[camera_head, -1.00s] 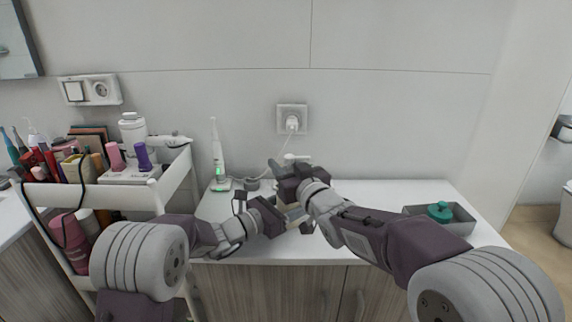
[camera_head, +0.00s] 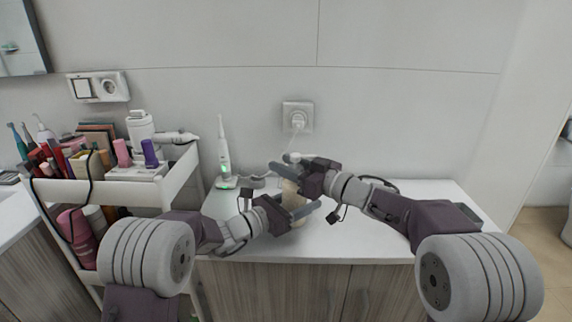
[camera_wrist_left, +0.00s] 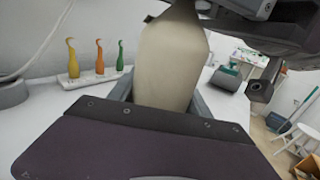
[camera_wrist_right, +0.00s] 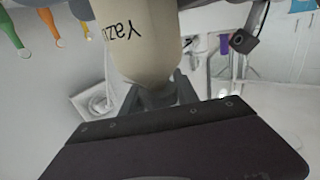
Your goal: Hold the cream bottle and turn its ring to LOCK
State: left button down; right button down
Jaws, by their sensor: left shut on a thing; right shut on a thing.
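The cream bottle (camera_head: 291,192) is beige and stands between my two grippers above the white counter, partly hidden by them in the head view. My left gripper (camera_head: 301,214) is shut on its lower body; the body fills the middle of the left wrist view (camera_wrist_left: 171,62). My right gripper (camera_head: 284,173) is shut on the bottle's upper end, from the right. In the right wrist view the bottle (camera_wrist_right: 146,45) appears upside down with dark lettering, and its narrow end sits between the fingers. The ring and its LOCK mark cannot be made out.
A white electric toothbrush (camera_head: 223,155) stands on its charger at the counter's back left. A crowded white cart (camera_head: 182,178) is at the left. A wall socket (camera_head: 297,117) is behind. A holder with coloured brush heads (camera_wrist_left: 97,73) shows in the left wrist view.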

jog(key=shift+s+a+r, duration=0.1)
jog(key=shift+r, duration=0.1)
jog(key=c, duration=0.9)
grip_release()
jog(key=shift+f, duration=0.1)
